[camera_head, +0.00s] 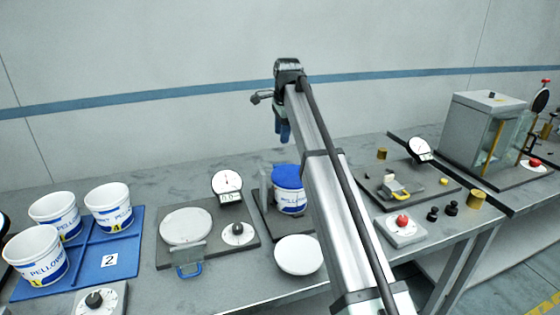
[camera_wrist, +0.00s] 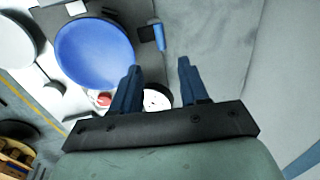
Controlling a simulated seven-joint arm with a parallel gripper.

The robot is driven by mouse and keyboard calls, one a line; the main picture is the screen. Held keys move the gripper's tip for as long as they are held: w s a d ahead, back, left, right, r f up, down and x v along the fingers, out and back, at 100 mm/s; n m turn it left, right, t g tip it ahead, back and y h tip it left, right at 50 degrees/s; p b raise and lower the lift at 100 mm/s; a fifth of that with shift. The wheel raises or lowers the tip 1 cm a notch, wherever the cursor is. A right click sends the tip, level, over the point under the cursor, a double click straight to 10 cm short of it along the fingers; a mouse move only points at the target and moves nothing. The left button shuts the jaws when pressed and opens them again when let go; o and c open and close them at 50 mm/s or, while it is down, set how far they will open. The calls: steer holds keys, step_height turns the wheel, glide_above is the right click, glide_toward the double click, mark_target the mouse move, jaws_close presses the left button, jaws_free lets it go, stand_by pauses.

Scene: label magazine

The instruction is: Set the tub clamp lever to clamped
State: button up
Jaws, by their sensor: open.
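The tub (camera_head: 291,203) is white with a blue lid and stands on a dark fixture behind the round white disc. In the wrist view its blue lid (camera_wrist: 92,52) is large at the upper left. A short blue handle on a dark bracket, which looks like the clamp lever (camera_wrist: 159,38), stands just right of the lid. I cannot make out the lever in the head view, nor read its setting. My gripper (camera_head: 284,132) is raised above and behind the tub. In the wrist view my gripper (camera_wrist: 158,68) is open and empty, its fingers pointing towards the lever, apart from it.
A scale (camera_head: 185,228) with a blue handle and dial stands left of the tub. The white disc (camera_head: 298,255) lies in front. Open tubs (camera_head: 108,208) stand on a blue mat (camera_head: 124,242) at left. A red-button box (camera_head: 402,228) and a glass-fronted cabinet (camera_head: 487,130) are at right.

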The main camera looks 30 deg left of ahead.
mark_target(280, 164)
steer(key=f, duration=0.4)
steer(key=w+a+f, duration=0.1)
steer(key=f, duration=0.7)
steer(key=shift+w+a, duration=0.35)
steer(key=shift+c, duration=0.4)
jaws_close()
